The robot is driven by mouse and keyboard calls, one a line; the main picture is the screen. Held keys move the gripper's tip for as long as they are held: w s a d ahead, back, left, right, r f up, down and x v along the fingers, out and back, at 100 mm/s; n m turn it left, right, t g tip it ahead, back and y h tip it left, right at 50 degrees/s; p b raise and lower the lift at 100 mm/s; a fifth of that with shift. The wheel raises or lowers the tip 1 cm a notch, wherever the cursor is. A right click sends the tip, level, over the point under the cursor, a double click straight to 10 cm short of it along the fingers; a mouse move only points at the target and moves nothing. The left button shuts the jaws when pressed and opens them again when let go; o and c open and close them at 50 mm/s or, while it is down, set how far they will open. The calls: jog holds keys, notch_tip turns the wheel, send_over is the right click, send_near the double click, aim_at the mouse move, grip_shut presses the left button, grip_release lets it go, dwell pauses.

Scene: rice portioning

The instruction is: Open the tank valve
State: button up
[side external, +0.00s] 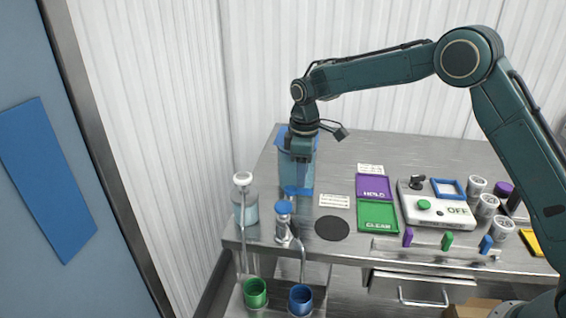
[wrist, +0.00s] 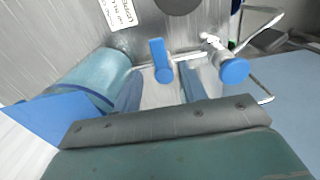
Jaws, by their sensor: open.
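The tank (side external: 283,170) is a clear bluish cylinder at the left end of the bench, partly hidden behind my gripper. In the wrist view the tank (wrist: 92,75) is on the left. A blue valve lever (wrist: 160,60) on a thin pipe is at the picture's middle. It lies just beyond and between my fingertips, and I cannot tell whether they touch it. My gripper (side external: 301,160) points down in front of the tank. In the wrist view my gripper (wrist: 160,88) has its two fingers apart with nothing between them.
A blue-capped tap (side external: 284,207) stands at the bench's front edge; its blue knob shows in the wrist view (wrist: 235,70). Green cup (side external: 255,292) and blue cup (side external: 301,299) sit below. Trays and the OFF scale (side external: 440,208) are at right.

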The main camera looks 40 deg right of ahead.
aim_at(302, 190)
jog(key=shift+f, duration=2)
grip_shut()
